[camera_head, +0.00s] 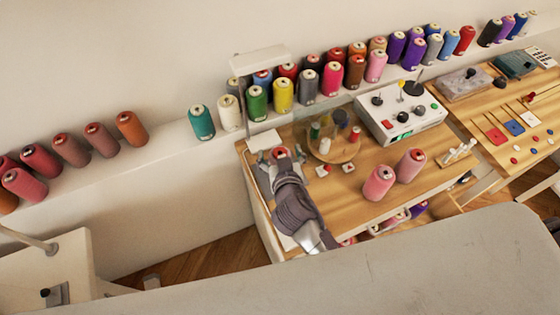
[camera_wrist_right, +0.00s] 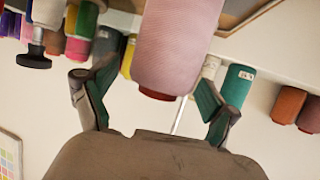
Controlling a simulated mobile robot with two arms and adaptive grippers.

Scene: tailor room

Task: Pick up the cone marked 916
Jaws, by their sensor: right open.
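A pink cone of thread (camera_wrist_right: 178,45) fills the upper middle of the right wrist view, between and beyond the two fingers of my right gripper (camera_wrist_right: 152,105). In the head view, the top of a reddish-pink cone (camera_head: 280,152) shows at the tip of my right gripper (camera_head: 278,161), at the left end of the wooden table; the gripper hides most of it. The fingers are apart, and I cannot tell whether either touches the cone. Two more pink cones, one (camera_head: 379,183) and another (camera_head: 410,165), stand on the table. I cannot read 916 on any cone.
A round wooden stand (camera_head: 330,148) with small spools is right of my gripper. A white control box (camera_head: 400,122) stands behind. A pale lamp-like post (camera_head: 258,62) rises near the gripper. Many cones line the wall ledge, including a teal one (camera_head: 201,122).

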